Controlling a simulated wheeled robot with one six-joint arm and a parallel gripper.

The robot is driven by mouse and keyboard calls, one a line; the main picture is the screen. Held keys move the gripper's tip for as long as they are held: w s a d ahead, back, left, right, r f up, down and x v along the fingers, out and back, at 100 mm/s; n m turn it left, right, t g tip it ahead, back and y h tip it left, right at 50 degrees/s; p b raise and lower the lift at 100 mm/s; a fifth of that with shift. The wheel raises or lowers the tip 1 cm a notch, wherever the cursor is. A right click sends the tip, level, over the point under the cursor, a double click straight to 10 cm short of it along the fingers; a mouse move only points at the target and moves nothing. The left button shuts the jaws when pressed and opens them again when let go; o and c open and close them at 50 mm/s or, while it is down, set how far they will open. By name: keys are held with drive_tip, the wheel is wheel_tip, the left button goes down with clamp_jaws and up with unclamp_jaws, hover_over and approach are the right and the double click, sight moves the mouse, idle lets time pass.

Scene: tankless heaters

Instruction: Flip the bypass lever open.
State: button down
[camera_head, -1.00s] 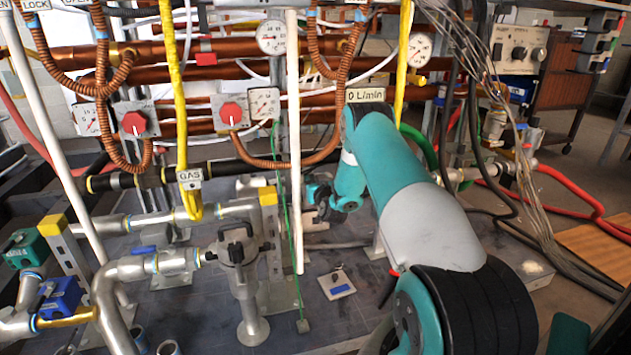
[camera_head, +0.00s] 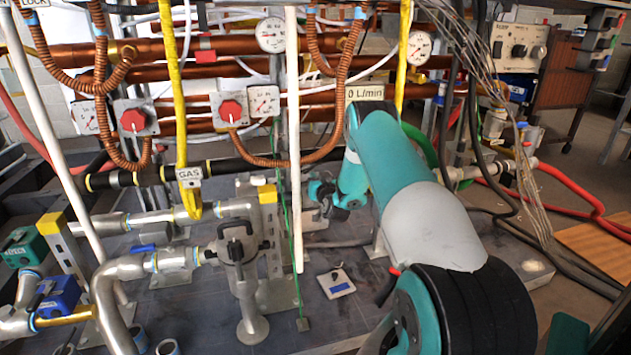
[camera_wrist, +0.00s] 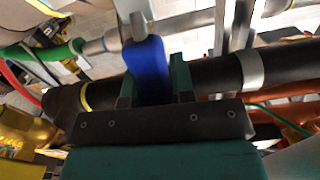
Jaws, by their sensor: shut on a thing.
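A blue lever (camera_wrist: 148,70) on a pale metal valve stem (camera_wrist: 133,18) stands in the middle of the wrist view. I take it for the bypass lever. My gripper (camera_wrist: 154,85) is shut on it, with one dark green finger on each side of the blue grip. In the head view my gripper end is near the white vertical pipe, low behind the pipework. The fingers and the held lever are hidden there, so I cannot tell the lever's full angle.
A black pipe (camera_wrist: 206,78) runs close behind the lever. A white vertical pipe (camera_head: 294,140) and a green cord stand left of my arm. A metal strainer (camera_head: 239,250) stands front left. Loose cables (camera_head: 515,130) hang at the right.

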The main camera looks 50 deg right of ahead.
drive_tip(key=s+d+f+m+b, duration=0.2)
drive_tip(key=s+d+m, duration=0.1)
drive_tip(key=m, duration=0.5)
drive_tip(key=shift+d+f, duration=0.35)
drive_tip(key=shift+d, duration=0.55)
drive_tip(key=c, duration=1)
unclamp_jaws()
drive_tip(key=shift+o, duration=0.2)
